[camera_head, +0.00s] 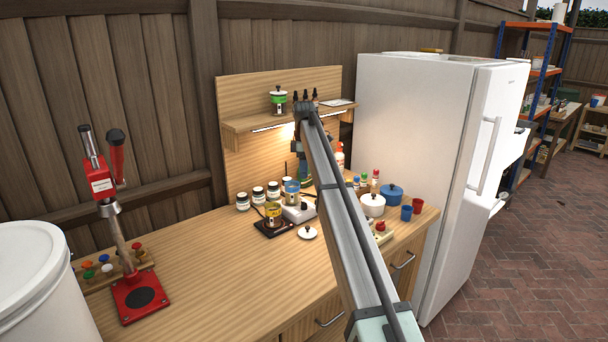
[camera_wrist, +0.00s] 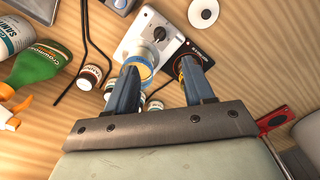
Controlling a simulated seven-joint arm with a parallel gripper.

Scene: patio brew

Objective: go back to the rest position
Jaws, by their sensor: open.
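My gripper (camera_wrist: 160,74) is open. In the wrist view its two fingers point down over the worktop, apart, with no object seen held between them. One fingertip overlaps a tin with a blue band (camera_wrist: 147,68) beside a white device with a black knob (camera_wrist: 158,34). The other fingertip overlaps a second tin. In the head view my arm crosses the middle and hides most of the gripper. The blue-banded tin (camera_head: 291,190) stands on or at the white device (camera_head: 301,213). The yellow tin (camera_head: 273,211) stands on a black pad (camera_head: 268,229).
A white lid (camera_head: 307,232) lies on the wooden worktop (camera_head: 215,270). Several jars (camera_head: 258,196) stand behind. A white pot (camera_head: 372,206) and blue pot (camera_head: 391,192) are right. A red press (camera_head: 137,290) is left. A shelf (camera_head: 255,122) and white fridge (camera_head: 425,130) bound the back and right.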

